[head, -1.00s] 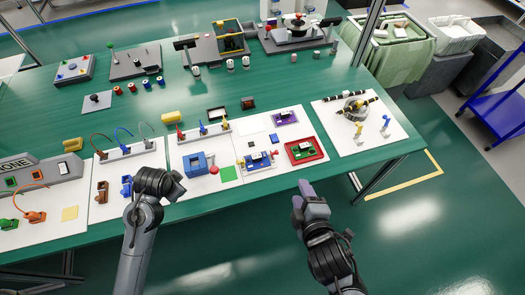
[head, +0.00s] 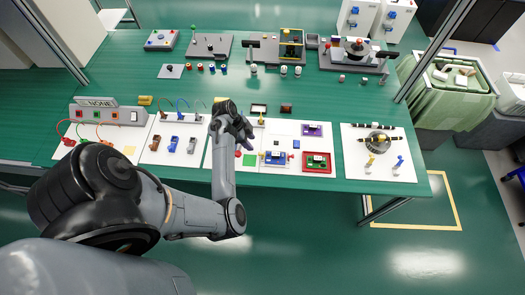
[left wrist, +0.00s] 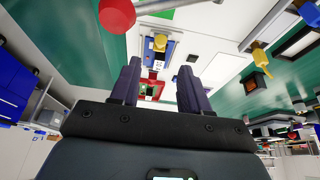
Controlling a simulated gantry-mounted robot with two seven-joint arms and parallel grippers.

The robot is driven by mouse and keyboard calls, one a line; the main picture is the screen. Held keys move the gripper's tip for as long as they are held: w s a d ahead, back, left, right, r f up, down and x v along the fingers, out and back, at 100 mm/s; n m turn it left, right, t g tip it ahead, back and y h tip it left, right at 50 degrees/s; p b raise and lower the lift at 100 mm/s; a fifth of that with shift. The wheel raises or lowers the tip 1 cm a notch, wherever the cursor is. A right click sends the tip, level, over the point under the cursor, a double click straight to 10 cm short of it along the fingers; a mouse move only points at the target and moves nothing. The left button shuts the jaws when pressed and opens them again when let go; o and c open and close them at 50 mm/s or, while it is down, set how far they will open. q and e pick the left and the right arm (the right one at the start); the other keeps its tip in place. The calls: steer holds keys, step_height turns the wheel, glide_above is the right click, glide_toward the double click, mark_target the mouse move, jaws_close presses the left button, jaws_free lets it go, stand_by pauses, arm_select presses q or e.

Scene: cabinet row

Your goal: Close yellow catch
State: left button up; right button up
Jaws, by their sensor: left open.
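A small yellow part (left wrist: 160,42) stands on a blue-and-white device (left wrist: 158,52) in the left wrist view, ahead between my fingers. Another yellow piece (left wrist: 260,56) stands upright on a white panel at the right of that view. I cannot tell for sure which is the yellow catch, or how its lever stands. My left gripper (head: 246,142) is over the middle white board in the head view, and its spread fingers also show in the left wrist view (left wrist: 160,70). It is open and empty, apart from both yellow parts. It hides part of the board. My right gripper is out of view.
A red tray (head: 317,162) with a green board lies right of the blue device. A round red knob (left wrist: 117,14) is close in the left wrist view. A white board (head: 350,171) with yellow and blue stands is farther right.

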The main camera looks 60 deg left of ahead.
mark_target(259, 153)
arm_select(q)
steer(key=x, duration=0.9)
steer(key=shift+s+a+b, duration=0.1)
steer(key=shift+a+b, duration=0.05)
steer(key=shift+b, duration=0.25)
jaws_close()
